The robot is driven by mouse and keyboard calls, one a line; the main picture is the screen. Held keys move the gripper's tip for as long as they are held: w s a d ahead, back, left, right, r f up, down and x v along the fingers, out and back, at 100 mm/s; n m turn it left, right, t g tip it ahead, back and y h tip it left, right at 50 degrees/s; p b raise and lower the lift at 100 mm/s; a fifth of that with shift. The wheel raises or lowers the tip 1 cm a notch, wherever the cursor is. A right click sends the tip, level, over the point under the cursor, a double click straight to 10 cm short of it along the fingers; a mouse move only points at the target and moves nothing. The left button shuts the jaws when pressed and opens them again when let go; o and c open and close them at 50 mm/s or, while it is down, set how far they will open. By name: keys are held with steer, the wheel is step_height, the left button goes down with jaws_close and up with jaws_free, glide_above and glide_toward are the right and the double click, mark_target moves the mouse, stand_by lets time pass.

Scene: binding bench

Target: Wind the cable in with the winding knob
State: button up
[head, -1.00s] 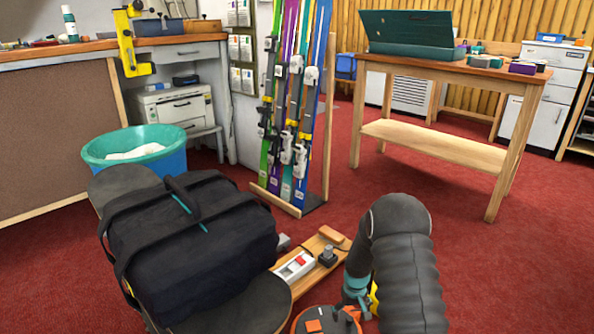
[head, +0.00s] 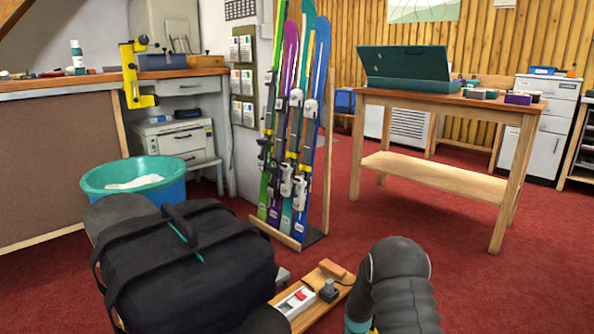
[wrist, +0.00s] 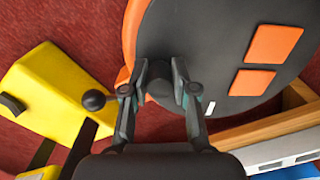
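The cable reel (wrist: 228,50) fills the upper middle of the wrist view. It is a dark grey disc with an orange rim and two orange patches. My gripper (wrist: 165,82) is at the reel's face, its fingertips close together around a dark round piece that looks like the winding knob (wrist: 162,90). The fingers hide most of that knob. In the head view the reel and fingertips are below the picture's edge. A dark plug (head: 328,290) with a short black cable sits on a wooden board there; the rest of the cable is hidden.
A yellow tool (wrist: 62,85) with a black ball lies left of my gripper. The wooden board (head: 325,272) holds a white switch box (head: 295,300). A black bag (head: 185,265) stands left. Skis (head: 290,130) and a workbench (head: 440,168) are behind; red floor lies clear between.

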steer(key=shift+c, duration=1.1)
